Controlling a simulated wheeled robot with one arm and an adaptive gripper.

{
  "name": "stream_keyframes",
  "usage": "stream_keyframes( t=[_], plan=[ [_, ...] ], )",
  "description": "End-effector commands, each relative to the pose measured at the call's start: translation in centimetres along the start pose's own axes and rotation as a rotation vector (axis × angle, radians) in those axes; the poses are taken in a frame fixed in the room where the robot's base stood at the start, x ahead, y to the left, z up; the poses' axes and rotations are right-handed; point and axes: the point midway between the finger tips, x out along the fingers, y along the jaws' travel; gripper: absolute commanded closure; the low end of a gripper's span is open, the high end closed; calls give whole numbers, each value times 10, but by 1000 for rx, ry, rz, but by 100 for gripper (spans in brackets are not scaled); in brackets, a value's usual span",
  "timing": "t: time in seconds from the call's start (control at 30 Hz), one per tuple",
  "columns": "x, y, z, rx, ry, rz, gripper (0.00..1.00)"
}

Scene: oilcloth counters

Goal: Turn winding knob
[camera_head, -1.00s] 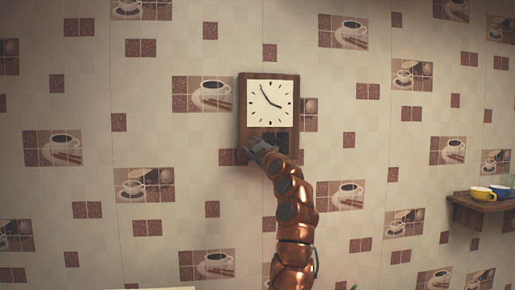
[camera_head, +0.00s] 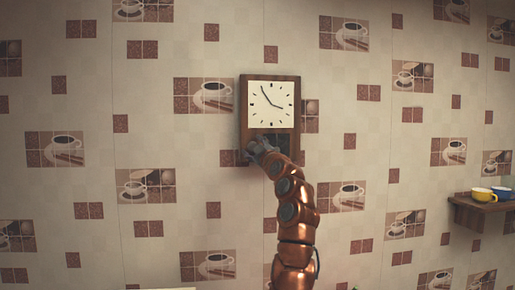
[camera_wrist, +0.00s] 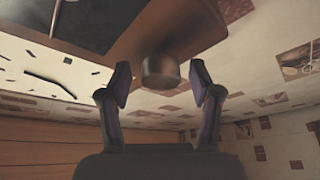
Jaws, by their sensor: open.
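A wooden wall clock (camera_head: 243,112) with a square white dial (camera_head: 270,104) hangs on the patterned wall. My gripper (camera_head: 257,147) is at the lower part of the clock in the head view, where my arm hides some of the case. My gripper (camera_wrist: 163,85) is open there, one finger on each side of the knob, with a visible gap on both sides. The dial (camera_wrist: 50,68) shows at the left of the wrist view.
A small wooden wall shelf (camera_head: 478,208) at the right holds a yellow cup (camera_head: 483,194) and a blue cup (camera_head: 503,193), clear of my arm. The wall around the clock is otherwise flat and free.

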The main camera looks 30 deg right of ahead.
Motion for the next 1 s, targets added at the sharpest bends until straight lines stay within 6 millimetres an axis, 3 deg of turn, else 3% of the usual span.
stream_keyframes(
  t=[0.27, 1.0],
  plan=[
    [-6, 1, 3, 1, -3, 1, 36],
    [-52, -1, -1, 0, 0, -2, 36]
  ],
)
